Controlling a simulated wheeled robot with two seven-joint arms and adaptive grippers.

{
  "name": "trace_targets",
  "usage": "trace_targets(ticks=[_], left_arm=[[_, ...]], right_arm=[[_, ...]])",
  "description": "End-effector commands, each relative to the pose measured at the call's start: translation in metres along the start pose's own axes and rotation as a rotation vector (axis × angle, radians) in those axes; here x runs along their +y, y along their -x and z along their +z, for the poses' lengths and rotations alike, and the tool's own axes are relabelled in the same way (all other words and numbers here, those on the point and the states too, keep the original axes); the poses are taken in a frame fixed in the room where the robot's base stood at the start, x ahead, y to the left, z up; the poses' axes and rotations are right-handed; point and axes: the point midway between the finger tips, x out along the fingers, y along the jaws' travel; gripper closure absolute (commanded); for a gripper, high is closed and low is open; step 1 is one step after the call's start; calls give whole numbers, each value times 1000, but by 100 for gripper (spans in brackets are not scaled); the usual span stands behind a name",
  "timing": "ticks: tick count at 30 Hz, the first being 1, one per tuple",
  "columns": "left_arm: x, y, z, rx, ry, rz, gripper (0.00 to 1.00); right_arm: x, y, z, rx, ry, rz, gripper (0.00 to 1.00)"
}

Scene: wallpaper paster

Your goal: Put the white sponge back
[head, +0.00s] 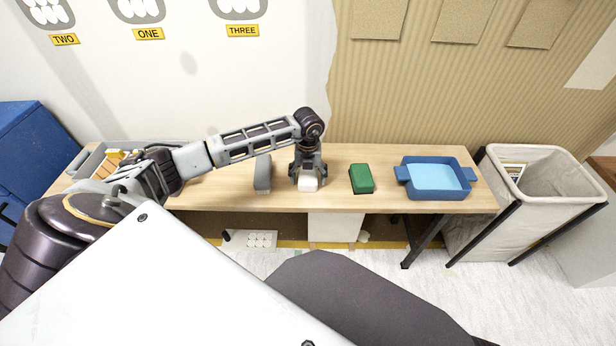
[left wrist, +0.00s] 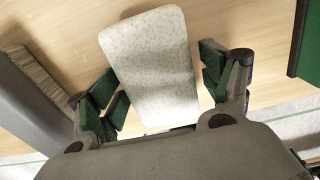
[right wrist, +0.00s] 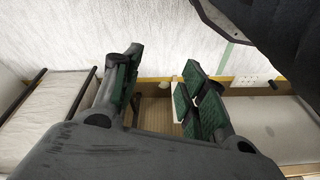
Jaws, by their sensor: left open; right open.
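In the left wrist view the white sponge (left wrist: 152,62) lies between the open green-padded fingers of my left gripper (left wrist: 160,92), with a gap visible at the right finger. My right gripper (right wrist: 158,95) is open and empty in the right wrist view, away from the table top objects. It is not seen in the head view.
A blue tray (head: 403,173) with light blue contents is farther right. A fabric bin (head: 535,212) stands beyond the table's right end. A grey box (head: 88,160) is at the left.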

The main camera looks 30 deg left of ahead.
Motion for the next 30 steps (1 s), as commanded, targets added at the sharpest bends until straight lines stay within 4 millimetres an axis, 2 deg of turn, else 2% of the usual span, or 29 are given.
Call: trace_targets(ticks=[2,4,7,16,30], left_arm=[[0,-2,0,0,0,0,20],[0,6,0,-2,-1,-1,20],[0,19,1,-2,0,0,20],[-3,61,-5,-2,-1,0,20],[-3,125,-6,-1,-1,0,20]], right_arm=[[0,0,-1,6,0,-1,57],[-1,10,-5,18,1,-1,57],[-1,11,-6,17,2,0,57],[4,-14,9,-40,-1,11,57],[10,-30,12,-65,-4,22,57]])
